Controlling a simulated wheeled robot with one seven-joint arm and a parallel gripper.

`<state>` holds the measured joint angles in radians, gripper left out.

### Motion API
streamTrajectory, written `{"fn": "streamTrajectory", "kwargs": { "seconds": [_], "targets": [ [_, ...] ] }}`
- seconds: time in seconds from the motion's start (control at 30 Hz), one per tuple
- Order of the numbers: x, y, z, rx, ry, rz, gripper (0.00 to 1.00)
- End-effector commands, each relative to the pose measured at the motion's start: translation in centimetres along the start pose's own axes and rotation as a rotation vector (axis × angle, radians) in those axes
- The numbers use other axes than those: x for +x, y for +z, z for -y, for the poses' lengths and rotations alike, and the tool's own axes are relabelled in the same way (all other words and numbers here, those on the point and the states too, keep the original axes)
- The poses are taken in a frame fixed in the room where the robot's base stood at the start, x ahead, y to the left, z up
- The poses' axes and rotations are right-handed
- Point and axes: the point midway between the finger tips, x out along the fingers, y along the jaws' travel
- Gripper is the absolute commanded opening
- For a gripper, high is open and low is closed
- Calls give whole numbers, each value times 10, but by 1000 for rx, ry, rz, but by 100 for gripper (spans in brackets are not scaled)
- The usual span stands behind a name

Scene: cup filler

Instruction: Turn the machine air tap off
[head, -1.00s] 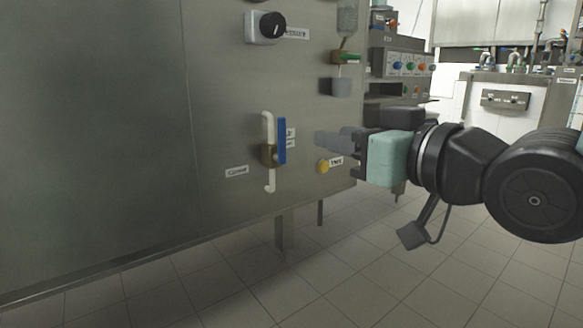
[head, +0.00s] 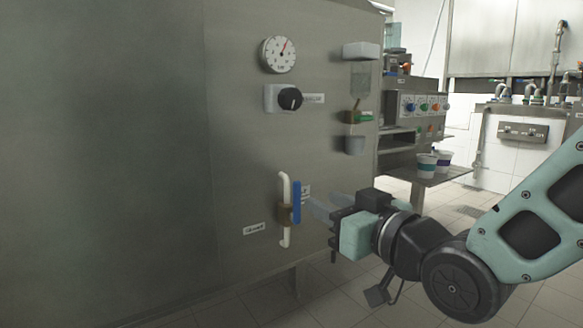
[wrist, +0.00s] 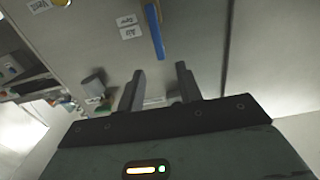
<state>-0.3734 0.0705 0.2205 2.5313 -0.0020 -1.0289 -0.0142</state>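The air tap has a long blue handle (head: 297,202), standing upright beside a white vertical pipe (head: 285,238) and a brass body (head: 285,213) on the steel machine front. The handle also shows at the top of the wrist view (wrist: 154,32), beside small labels reading "Air" and, it seems, "Open" (wrist: 128,26). A "Closed" label (head: 254,229) is left of and below the tap. My gripper (head: 318,206) is just right of the handle, fingers pointing toward it. In the wrist view my gripper (wrist: 160,76) is open and empty, with the handle beyond its fingertips. I see no contact.
Above the tap are a black knob (head: 290,99) and a gauge (head: 278,54). A green-handled valve (head: 362,117) and grey cup-like fitting (head: 354,145) stick out at upper right.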

Motion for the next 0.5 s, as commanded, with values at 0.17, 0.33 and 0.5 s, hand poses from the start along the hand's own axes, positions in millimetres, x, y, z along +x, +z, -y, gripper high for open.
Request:
{"fn": "streamTrajectory", "kwargs": {
  "seconds": [0.17, 0.33, 0.5],
  "targets": [
    [11, -6, 0, 3, -2, 4, 35],
    [20, -6, 0, 2, -1, 4, 35],
    [40, -1, 0, 1, 1, 0, 35]
  ]
}}
